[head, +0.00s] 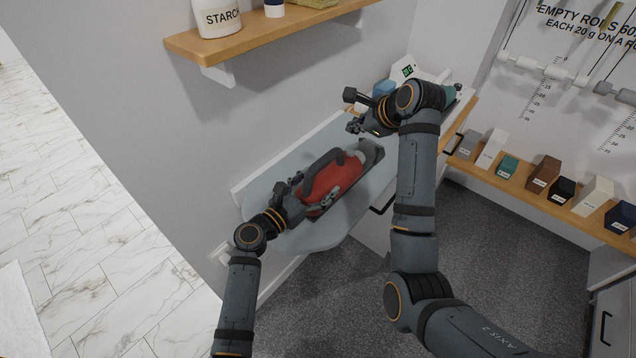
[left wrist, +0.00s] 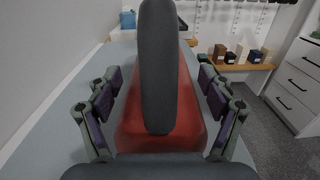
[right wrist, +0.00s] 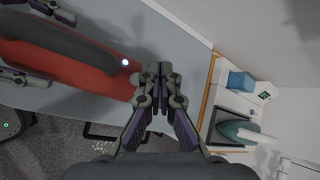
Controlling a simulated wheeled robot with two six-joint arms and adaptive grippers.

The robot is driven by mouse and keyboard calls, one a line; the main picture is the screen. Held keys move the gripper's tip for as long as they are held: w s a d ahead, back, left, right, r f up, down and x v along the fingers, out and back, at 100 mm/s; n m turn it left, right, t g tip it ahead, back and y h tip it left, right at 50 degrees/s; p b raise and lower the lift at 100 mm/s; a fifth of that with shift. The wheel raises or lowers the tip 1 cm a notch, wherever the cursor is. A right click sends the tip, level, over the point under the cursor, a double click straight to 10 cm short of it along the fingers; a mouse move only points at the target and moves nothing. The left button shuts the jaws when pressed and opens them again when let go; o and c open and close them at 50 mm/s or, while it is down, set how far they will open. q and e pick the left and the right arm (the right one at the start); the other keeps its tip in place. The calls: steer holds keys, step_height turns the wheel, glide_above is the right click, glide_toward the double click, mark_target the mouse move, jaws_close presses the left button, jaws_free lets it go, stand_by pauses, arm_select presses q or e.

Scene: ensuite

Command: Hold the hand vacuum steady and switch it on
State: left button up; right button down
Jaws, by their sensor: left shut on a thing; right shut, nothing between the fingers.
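The hand vacuum (head: 338,178) has a red body and a dark arched handle, and lies on the pale blue-grey ironing board (head: 262,190). My left gripper (head: 312,192) is shut on its near end, a finger on each side of the body; these flanking fingers also show in the left wrist view (left wrist: 163,100). My right gripper (head: 354,127) is shut and empty beside the far end. In the right wrist view, its closed fingertips (right wrist: 160,76) are just right of the vacuum (right wrist: 65,68), apart from a bright white round spot (right wrist: 125,62) by the handle's end.
A wall shelf (head: 245,38) with a starch bottle (head: 217,17) is above the board. Beyond the board's far end are a blue item (right wrist: 241,81) and a teal iron (right wrist: 240,130). A shelf of small boxes (head: 545,175) runs along the right wall.

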arm_select(q)
steer(key=o, duration=1.7)
steer(key=shift+o, duration=0.2)
